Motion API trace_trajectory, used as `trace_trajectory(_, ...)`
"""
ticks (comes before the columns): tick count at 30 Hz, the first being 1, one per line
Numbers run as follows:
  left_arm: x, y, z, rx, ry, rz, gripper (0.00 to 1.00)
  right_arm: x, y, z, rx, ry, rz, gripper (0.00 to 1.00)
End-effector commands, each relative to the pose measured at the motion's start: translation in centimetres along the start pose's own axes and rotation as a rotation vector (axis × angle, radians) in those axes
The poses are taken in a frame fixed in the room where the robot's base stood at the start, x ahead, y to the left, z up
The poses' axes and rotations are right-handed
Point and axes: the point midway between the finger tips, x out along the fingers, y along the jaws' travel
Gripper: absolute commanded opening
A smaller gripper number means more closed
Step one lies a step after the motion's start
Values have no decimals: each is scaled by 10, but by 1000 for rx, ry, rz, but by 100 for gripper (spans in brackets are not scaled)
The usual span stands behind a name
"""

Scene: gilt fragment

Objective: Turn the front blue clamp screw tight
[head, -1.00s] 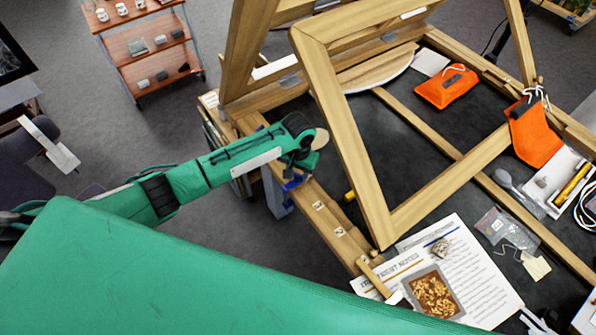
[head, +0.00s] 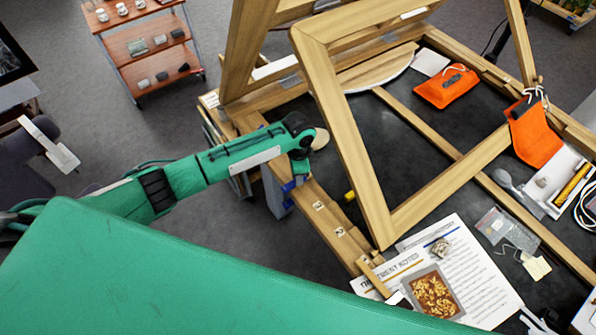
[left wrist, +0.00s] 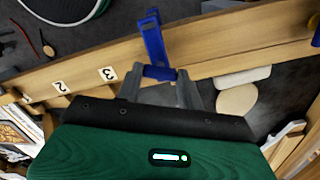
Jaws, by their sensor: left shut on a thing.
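The front blue clamp (left wrist: 154,42) grips the wooden rail (left wrist: 100,75) in the left wrist view; in the head view only a bit of blue (head: 289,186) shows below my wrist. My left gripper (left wrist: 163,88) is shut on the clamp's blue screw (left wrist: 160,73), with one grey finger on either side of it. In the head view the left gripper is mostly hidden under my green arm. Another blue clamp part (left wrist: 316,38) shows at the right edge of the left wrist view. I cannot make out my right gripper.
A tall wooden frame (head: 352,150) leans just right of my left wrist. Orange pouches (head: 447,86), printed notes (head: 470,265) and a small white tray (head: 560,180) lie on the dark tabletop. A wooden shelf trolley (head: 150,60) stands on open floor at the back left.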

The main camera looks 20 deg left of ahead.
Motion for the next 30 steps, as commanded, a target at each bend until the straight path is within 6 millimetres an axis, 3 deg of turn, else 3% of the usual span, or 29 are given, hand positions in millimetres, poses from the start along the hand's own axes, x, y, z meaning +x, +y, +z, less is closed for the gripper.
trace_trajectory(18, -1, -2, 0, 578, 1, -4, 15, 3, 0, 0, 0, 0, 0, 36)
trace_trajectory(30, -1, -1, -1, 840, 2, -4, 15, 8, 0, 1, 0, 0, 0, 36)
